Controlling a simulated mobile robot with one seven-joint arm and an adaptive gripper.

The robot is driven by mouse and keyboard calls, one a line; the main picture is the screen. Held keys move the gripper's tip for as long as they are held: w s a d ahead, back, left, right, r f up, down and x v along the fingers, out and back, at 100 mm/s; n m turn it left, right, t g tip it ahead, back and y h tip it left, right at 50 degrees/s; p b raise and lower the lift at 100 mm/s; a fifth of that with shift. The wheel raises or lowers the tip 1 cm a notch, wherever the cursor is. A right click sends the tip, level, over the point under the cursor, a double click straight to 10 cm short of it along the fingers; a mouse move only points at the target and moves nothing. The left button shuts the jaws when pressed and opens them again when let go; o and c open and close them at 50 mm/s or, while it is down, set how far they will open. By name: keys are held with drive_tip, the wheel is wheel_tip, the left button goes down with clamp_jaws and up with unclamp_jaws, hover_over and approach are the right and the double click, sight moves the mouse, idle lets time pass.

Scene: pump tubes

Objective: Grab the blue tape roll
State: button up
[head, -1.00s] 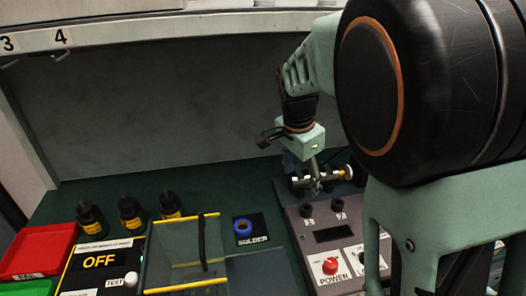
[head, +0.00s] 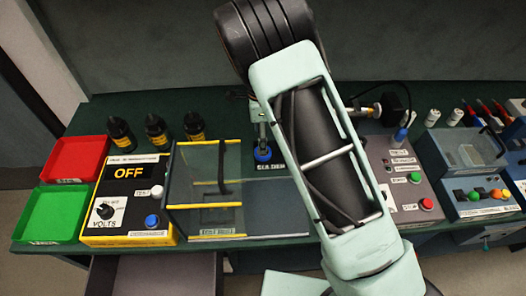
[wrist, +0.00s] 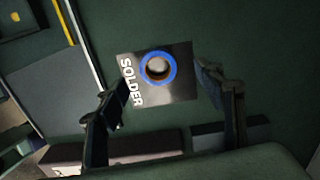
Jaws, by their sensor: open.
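The blue tape roll (head: 262,154) lies on a black card labelled SOLDER (head: 270,166) on the dark green bench. In the wrist view the blue roll (wrist: 157,67) shows as a ring from above, on the SOLDER card (wrist: 180,88). My gripper (wrist: 165,98) is open, with one finger on each side of the card in the picture and nothing between them in its grasp. In the head view my gripper (head: 262,142) hangs over the roll, partly hidden by my arm. The exact height of the fingers above the roll is hard to tell.
A clear box with yellow edges (head: 205,207) stands just left of the roll. Several black bottles (head: 157,132), red (head: 75,160) and green (head: 55,215) trays and an OFF box (head: 128,172) are further left. A grey control box (head: 413,175) is on the right.

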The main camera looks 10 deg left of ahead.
drive_tip(key=shift+s+d+f+p, duration=0.1)
drive_tip(key=shift+d+f+p, duration=0.1)
drive_tip(key=shift+f, duration=0.8)
drive_tip(key=shift+w+d+f+p, duration=0.1)
drive_tip(key=shift+f+p, duration=0.1)
drive_tip(key=shift+f, duration=0.8)
drive_tip(key=shift+s+d+f+p, duration=0.1)
drive_tip(key=shift+d+f+p, duration=0.1)
drive_tip(key=shift+f, duration=0.8)
drive_tip(key=shift+c, duration=0.6)
drive_tip(key=c, duration=1)
